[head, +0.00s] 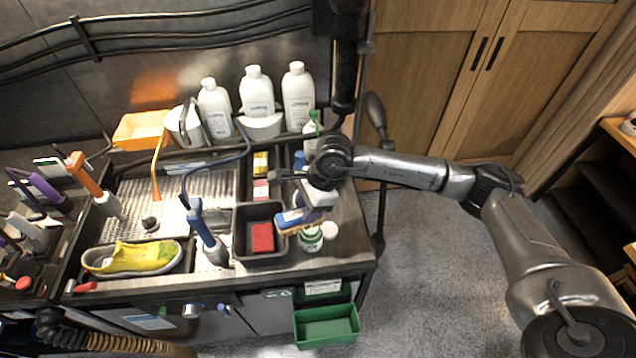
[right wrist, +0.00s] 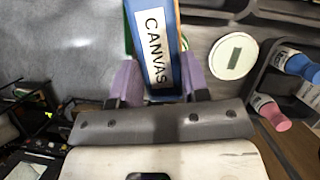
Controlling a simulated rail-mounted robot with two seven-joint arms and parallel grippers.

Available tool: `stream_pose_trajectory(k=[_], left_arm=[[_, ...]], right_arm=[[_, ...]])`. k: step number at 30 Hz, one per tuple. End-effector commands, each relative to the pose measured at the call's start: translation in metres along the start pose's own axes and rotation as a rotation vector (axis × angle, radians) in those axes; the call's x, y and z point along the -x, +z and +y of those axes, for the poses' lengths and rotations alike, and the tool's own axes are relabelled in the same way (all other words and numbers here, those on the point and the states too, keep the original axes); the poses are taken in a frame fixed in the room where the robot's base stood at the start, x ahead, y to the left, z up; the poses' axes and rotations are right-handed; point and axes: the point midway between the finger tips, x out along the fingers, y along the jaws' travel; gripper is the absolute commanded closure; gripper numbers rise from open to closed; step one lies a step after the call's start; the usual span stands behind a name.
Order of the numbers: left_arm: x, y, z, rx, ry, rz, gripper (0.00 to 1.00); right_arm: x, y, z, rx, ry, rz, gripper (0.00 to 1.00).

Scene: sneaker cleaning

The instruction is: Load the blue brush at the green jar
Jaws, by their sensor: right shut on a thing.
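My right gripper (head: 311,213) is shut on the blue brush (head: 290,217), at the right end of the workbench. In the right wrist view the brush (right wrist: 156,45) lies between the two purple fingers, with a white label reading CANVAS facing the camera. The green jar (head: 311,240) stands on the bench just below the brush in the head view, partly covered by it. I cannot tell whether the bristles touch the jar. A round white lid (head: 329,230) lies flat to the jar's right and also shows in the right wrist view (right wrist: 233,56). My left gripper is not in view.
A dark bin with a red block (head: 262,238) is just left of the brush. A yellow sneaker (head: 133,257) lies in a tray farther left. White bottles (head: 256,92) stand at the back. A green drawer (head: 327,327) sticks out below the bench front.

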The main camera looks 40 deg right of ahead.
Motion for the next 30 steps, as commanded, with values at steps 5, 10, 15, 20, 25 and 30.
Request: stream_pose_trajectory(k=[5, 10, 15, 20, 25, 30], left_arm=[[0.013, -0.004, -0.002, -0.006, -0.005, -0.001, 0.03], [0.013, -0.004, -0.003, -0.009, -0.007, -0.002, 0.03], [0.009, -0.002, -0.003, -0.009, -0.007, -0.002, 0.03], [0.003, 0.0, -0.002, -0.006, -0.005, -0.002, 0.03], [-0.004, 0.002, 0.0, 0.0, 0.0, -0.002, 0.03], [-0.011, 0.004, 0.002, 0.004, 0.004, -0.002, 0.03]], right_arm=[[0.021, -0.018, -0.006, -0.141, -0.058, 0.001, 0.84], [0.024, -0.025, -0.008, -0.186, -0.076, -0.002, 0.84], [0.016, -0.028, -0.008, -0.188, -0.076, -0.002, 0.84], [0.005, -0.033, -0.007, -0.187, -0.074, -0.001, 0.84], [-0.009, -0.039, -0.008, -0.186, -0.075, -0.001, 0.84], [-0.023, -0.044, -0.008, -0.187, -0.075, -0.001, 0.84]])
